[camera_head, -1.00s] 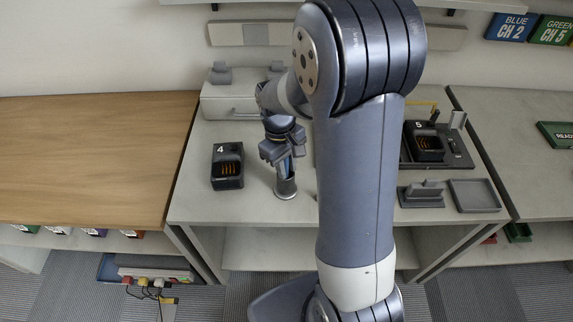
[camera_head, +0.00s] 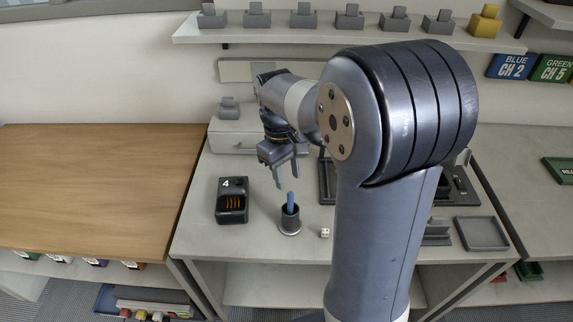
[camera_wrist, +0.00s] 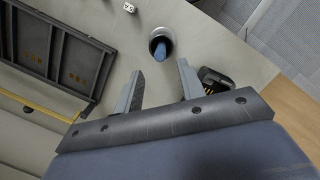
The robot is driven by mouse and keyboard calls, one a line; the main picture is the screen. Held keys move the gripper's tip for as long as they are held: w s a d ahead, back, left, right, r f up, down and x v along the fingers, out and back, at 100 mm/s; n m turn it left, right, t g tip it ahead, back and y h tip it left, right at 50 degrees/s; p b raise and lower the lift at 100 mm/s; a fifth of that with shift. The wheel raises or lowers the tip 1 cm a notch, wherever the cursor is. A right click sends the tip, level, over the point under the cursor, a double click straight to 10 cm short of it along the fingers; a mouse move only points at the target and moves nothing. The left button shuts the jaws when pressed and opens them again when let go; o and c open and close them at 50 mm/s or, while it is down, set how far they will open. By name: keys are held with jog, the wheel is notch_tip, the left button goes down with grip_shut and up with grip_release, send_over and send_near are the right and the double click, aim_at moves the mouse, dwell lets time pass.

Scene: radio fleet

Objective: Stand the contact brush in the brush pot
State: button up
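The contact brush (camera_head: 291,201) has a blue handle and stands upright in the grey, round brush pot (camera_head: 289,221) on the workbench. Its lower end is hidden inside the pot. My gripper (camera_head: 287,181) is above and slightly behind the pot, apart from the brush, with its fingers spread and nothing between them. In the wrist view the brush (camera_wrist: 161,52) shows inside the pot's rim (camera_wrist: 153,38), beyond the open fingertips of my gripper (camera_wrist: 160,66).
A black charger marked 4 (camera_head: 232,201) stands left of the pot. A small white die (camera_head: 325,232) lies to its right. A grey tray (camera_head: 481,234) is at the bench's right. A shelf (camera_head: 340,32) with several grey blocks hangs behind. My arm hides part of the bench.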

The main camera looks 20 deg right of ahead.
aim_at(291, 194)
jog(key=shift+w+a+r, duration=0.1)
jog(key=shift+w+r, duration=0.1)
jog(key=shift+r, duration=1.05)
jog(key=f, duration=0.4)
jog(key=s+f, duration=0.1)
jog(key=f, duration=0.3)
jog(key=d+f, duration=0.1)
jog(key=f, duration=0.3)
jog(key=shift+s, duration=0.4)
jog(key=shift+w+a+r, duration=0.1)
jog(key=shift+r, duration=1.3)
